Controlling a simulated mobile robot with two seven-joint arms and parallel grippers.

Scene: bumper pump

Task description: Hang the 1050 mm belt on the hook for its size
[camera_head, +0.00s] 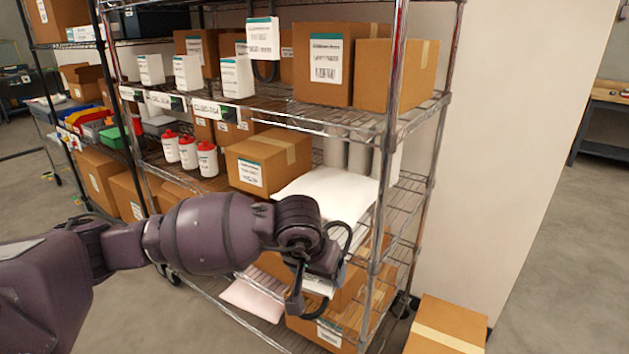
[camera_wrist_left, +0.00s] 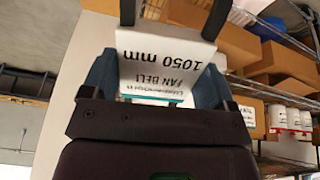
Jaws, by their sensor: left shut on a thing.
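The 1050 mm belt has a white card sleeve (camera_wrist_left: 165,60) printed "FAN BELT 1050 mm", upside down in the left wrist view. Two black belt strands (camera_wrist_left: 215,18) leave the sleeve at the top of that view. My left gripper (camera_head: 313,287) is shut on the sleeved belt, in front of the shelf rack's lower levels in the head view. A small part of the white sleeve (camera_head: 319,285) shows there; the arm and wrist hide much of the rest. Another white card (camera_head: 263,38) with a dark loop below it is at the upper shelf. I cannot make out the 1050 mm hook.
The wire rack (camera_head: 385,150) holds cartons, white boxes and several red-capped bottles (camera_head: 207,160). White sheeting (camera_head: 330,190) lies on the middle shelf close behind my arm. A carton (camera_head: 447,325) stands on the floor at right. The floor beyond it is clear.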

